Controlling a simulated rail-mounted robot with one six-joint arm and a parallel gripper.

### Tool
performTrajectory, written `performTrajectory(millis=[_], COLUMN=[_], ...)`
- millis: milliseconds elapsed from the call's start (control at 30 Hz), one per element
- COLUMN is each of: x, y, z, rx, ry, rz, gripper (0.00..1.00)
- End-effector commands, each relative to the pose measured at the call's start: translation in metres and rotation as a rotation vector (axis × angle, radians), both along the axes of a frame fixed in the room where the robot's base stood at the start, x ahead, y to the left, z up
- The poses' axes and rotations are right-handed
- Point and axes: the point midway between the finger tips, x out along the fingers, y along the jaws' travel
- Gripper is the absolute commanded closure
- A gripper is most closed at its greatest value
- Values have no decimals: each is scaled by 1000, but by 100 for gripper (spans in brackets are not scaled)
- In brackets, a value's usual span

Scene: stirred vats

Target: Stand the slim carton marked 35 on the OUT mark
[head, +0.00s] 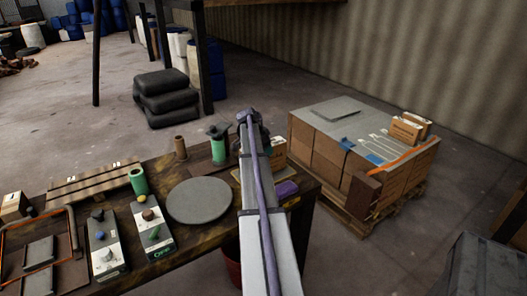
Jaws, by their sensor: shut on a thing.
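A small brown carton with a pale label (278,148) shows just right of my arm, at the table's far right end. Its number is too small to read. The dark end of my arm, with my gripper (265,138), is right at this carton and shut on it; the fingers are mostly hidden behind my arm. I cannot tell whether the carton's base touches the table. A pale flat patch shows beside my arm below it, partly covered. I cannot make out the OUT lettering anywhere.
The dark table (185,245) holds a round grey disc (199,200), a green spool (218,150), a green cylinder (138,181), control boxes (104,245) and a purple object (287,188). A loaded pallet (390,205) with printed cartons (406,130) stands right, beyond a floor gap.

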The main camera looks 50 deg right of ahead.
Motion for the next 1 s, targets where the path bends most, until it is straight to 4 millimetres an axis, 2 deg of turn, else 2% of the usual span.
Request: performTrajectory(millis=[67,100,300,367,667,767,1000], x=[0,0,0,0,0,2,9], y=[0,0,0,0,0,5,26], z=[-3,-3,-2,-2,3,17,76], rx=[-1,0,0,0,0,0,0], ry=[0,0,0,0,0,0,0], rz=[0,0,0,0,0,1,1], gripper=[100,35,16,11,11,11,11])
